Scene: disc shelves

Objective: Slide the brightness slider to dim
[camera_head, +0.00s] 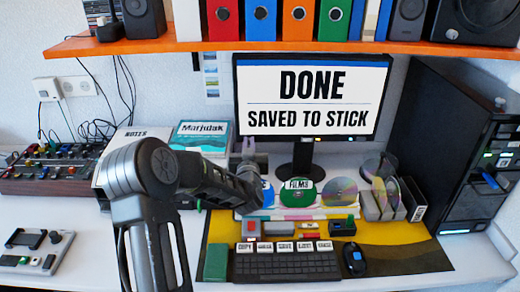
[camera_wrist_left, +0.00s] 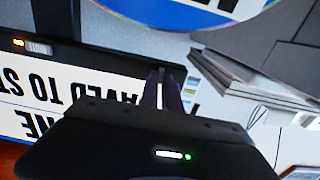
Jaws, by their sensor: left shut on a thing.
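The monitor (camera_head: 306,100) stands at the back of the desk and reads "DONE, SAVED TO STICK". My left gripper (camera_head: 248,150) reaches to its lower left corner. In the left wrist view the monitor's bottom bezel (camera_wrist_left: 95,62) shows upside down, with a small orange lamp and a label toward one end. The fingers of my left gripper (camera_wrist_left: 165,82) are close together at the bezel, shut on a small part there. The brightness slider itself is hidden by the fingers and the gripper body. My right gripper is out of view.
A disc rack (camera_head: 383,200) is right of the monitor. An orange shelf (camera_head: 180,46) hangs above; a dark tower (camera_head: 445,140) stands right.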

